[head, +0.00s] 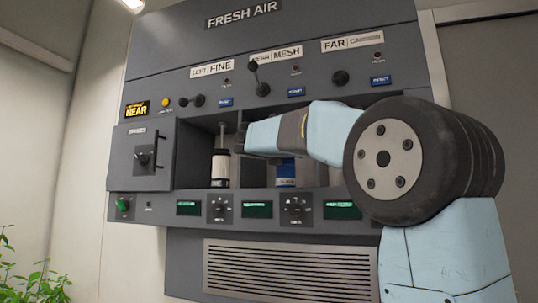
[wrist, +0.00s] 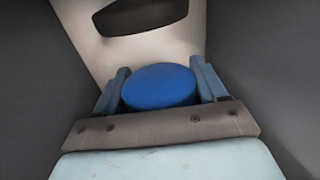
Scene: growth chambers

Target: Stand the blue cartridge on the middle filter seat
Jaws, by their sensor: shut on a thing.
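The blue cartridge shows its round blue top (wrist: 160,86) between the two fingers of my gripper (wrist: 160,90) in the wrist view. My gripper is shut on it. In the head view the lower part of the blue cartridge (head: 286,174) shows below my wrist, inside the middle bay of the panel. It looks upright. My gripper's fingers and the cartridge's top are hidden there by my own arm. The middle filter seat is hidden under the cartridge, so I cannot tell whether they touch.
A white and black cartridge (head: 220,168) stands in the left bay, under a thin rod. Dark walls (wrist: 270,60) rise close on both sides of my gripper. Knobs and levers (head: 262,88) stick out above the bays. A panel ledge with dials (head: 295,207) runs below.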

